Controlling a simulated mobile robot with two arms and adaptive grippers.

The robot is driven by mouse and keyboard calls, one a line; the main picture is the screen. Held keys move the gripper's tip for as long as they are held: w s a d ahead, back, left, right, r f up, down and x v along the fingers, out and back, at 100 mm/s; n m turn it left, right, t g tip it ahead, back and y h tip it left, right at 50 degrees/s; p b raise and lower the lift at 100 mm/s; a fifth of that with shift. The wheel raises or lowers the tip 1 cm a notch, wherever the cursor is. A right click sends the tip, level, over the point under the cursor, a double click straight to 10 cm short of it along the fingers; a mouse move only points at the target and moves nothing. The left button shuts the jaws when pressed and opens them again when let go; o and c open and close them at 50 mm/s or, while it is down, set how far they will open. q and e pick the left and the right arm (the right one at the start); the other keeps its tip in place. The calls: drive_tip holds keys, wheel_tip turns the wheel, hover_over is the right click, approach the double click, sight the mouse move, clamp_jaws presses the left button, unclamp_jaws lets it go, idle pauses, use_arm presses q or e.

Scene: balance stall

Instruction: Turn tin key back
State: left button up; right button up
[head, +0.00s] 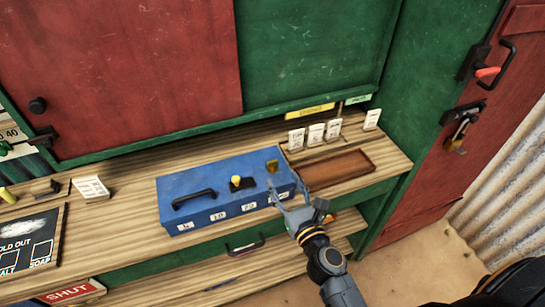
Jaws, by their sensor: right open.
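The blue cash tin (215,193) sits shut on the wooden counter. A black handle (194,198) lies on the left of its lid, and a small black piece with a yellow knob (236,181) is near the middle. A brass-coloured piece (272,166) is at the tin's right rear. I cannot tell which of these is the key, or its turn. My right gripper (287,193) is open at the tin's right front corner and covers part of it; I cannot tell whether it touches. My left gripper is not in view.
A brown wooden tray (336,170) lies right of the tin, with several white cards (315,134) behind it. A chalkboard (30,242) and a white card (91,188) are at the left. A lower shelf (200,288) runs below the counter. A red door (475,150) stands at the right.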

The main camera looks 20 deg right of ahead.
sight(273, 162)
drive_tip(key=w+p, duration=0.1)
drive_tip(key=w, duration=0.8)
drive_tip(key=shift+a, duration=0.15)
clamp_jaws()
